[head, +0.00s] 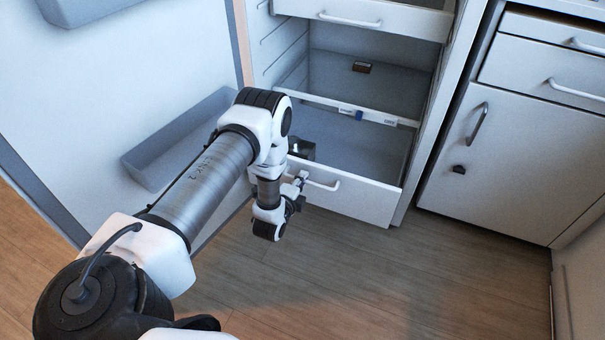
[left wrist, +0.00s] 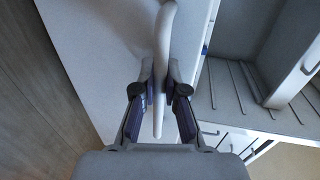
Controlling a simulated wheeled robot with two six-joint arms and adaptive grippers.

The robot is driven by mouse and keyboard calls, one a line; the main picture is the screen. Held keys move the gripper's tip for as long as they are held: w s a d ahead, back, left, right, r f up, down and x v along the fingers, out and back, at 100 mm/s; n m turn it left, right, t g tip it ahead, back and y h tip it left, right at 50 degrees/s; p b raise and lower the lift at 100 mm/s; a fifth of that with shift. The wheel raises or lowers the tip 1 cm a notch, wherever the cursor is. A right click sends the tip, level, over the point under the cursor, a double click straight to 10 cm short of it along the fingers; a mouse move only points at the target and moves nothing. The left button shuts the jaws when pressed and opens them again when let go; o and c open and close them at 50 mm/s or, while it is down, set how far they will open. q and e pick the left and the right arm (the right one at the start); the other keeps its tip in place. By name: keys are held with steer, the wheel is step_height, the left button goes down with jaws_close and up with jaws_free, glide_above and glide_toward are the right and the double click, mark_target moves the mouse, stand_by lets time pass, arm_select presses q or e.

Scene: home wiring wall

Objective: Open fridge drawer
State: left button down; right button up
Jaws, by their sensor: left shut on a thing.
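The fridge stands with its door open to the left in the head view. Its lowest drawer (head: 358,199) has a white front and sits pulled out somewhat, with its grey inside showing from above. A white bar handle (head: 323,185) is on that drawer front. My left gripper (head: 299,182) is at the left part of this handle. In the left wrist view the fingers of my left gripper (left wrist: 160,85) are closed on both sides of the white handle (left wrist: 163,45). Part of the handle is hidden by the gripper. My right gripper is not in view.
The open fridge door (head: 90,110) with its grey door bins (head: 165,150) stands left of my arm. An upper drawer (head: 365,17) is above. White cabinets (head: 510,135) are at the right. The wooden floor (head: 400,270) before the drawer is clear.

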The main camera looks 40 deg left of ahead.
arm_select(q)
steer(key=shift+s, duration=0.1)
steer(key=c, duration=1.2)
jaws_free()
steer(key=v, duration=1.2)
